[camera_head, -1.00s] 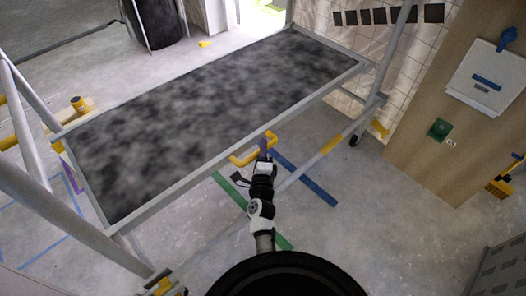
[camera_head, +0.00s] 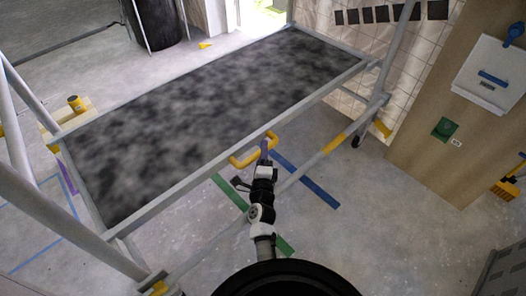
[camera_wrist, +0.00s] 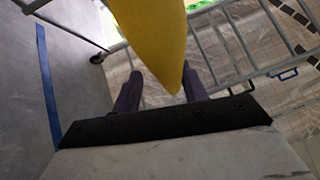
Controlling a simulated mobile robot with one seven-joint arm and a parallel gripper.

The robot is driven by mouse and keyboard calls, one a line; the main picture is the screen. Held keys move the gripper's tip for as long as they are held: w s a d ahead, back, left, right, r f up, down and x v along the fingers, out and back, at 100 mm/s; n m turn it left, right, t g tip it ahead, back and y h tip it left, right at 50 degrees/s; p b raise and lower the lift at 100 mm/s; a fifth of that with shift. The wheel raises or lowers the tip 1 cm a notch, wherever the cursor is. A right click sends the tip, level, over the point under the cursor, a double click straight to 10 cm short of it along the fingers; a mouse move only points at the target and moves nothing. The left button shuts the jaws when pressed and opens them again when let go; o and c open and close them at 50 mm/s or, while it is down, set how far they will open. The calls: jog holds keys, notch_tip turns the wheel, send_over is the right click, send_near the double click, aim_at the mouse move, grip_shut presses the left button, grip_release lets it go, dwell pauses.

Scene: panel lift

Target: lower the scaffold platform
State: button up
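The scaffold platform (camera_head: 200,112) is a dark mottled deck in a grey metal frame, raised above the floor. A yellow U-shaped handle (camera_head: 239,162) sticks out from its near long edge. My gripper (camera_head: 265,148) is at the right end of this handle. In the wrist view, the yellow handle (camera_wrist: 155,40) looms large from the top. Its lower tip lies between the two dark fingers of my gripper (camera_wrist: 160,90). The fingers stand apart, with a gap at the left finger. I cannot tell whether the right finger touches the handle.
Scaffold posts and a lower rail (camera_head: 335,142) with yellow parts surround the platform. A wooden panel (camera_head: 420,130) with a white box (camera_head: 493,72) stands at the right. Blue tape (camera_head: 307,181) and green tape (camera_head: 230,193) mark the floor. The floor at the lower right is mostly clear.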

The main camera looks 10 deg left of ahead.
jog(key=shift+r, duration=0.1)
notch_tip(320, 180, up, 20)
jog(key=p, duration=1.6)
jog(key=shift+p, duration=0.35)
